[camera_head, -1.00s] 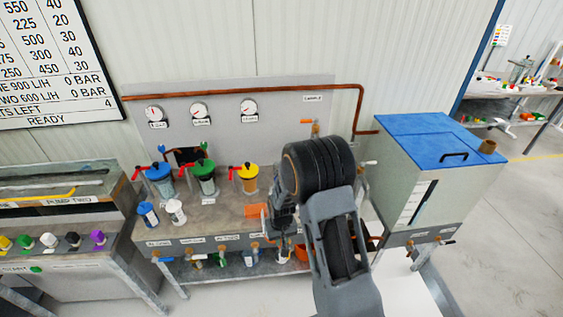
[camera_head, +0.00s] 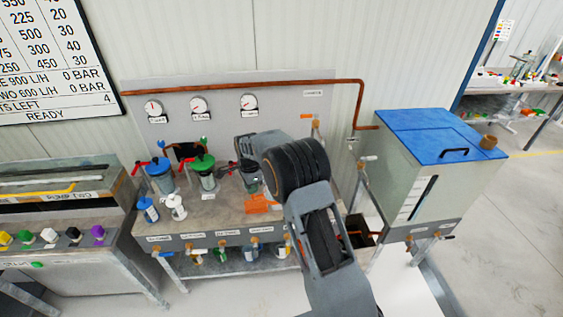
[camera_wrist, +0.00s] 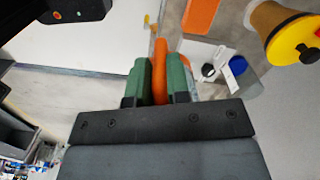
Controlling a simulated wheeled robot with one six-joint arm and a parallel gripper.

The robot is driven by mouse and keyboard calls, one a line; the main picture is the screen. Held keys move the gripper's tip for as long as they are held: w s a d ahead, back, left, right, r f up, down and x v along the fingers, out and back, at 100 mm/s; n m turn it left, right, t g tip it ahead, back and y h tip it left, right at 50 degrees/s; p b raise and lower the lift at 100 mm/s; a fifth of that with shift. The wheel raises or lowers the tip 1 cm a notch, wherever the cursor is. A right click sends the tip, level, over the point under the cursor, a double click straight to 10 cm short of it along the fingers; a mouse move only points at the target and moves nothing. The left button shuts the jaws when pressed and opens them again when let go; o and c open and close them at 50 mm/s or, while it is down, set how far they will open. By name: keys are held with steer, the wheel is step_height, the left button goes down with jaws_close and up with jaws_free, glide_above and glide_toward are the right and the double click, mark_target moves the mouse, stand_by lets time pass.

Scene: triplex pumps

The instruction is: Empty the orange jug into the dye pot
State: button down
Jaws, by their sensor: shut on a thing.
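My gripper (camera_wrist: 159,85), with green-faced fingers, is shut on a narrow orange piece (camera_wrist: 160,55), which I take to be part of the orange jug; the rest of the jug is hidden. In the head view my gripper (camera_head: 247,150) is over the bench by the right-hand pot, largely covering it. An orange shape (camera_head: 262,204) shows on the bench below it; I cannot tell whether it belongs to the jug. A yellow-lidded amber pot (camera_wrist: 290,35) stands to the right in the wrist view. I cannot tell which vessel is the dye pot.
Blue-lidded (camera_head: 159,175) and green-lidded (camera_head: 204,175) pots stand left on the bench. A blue bottle (camera_head: 148,209) and a white bottle (camera_head: 176,207) are in front of them. A blue-topped tank (camera_head: 425,175) stands right. A copper pipe (camera_head: 300,83) runs along the back panel.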

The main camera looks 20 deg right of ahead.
steer(key=w+a+r+m, duration=0.3)
steer(key=r+m, duration=0.3)
steer(key=shift+m, duration=0.3)
steer(key=shift+w, duration=0.1)
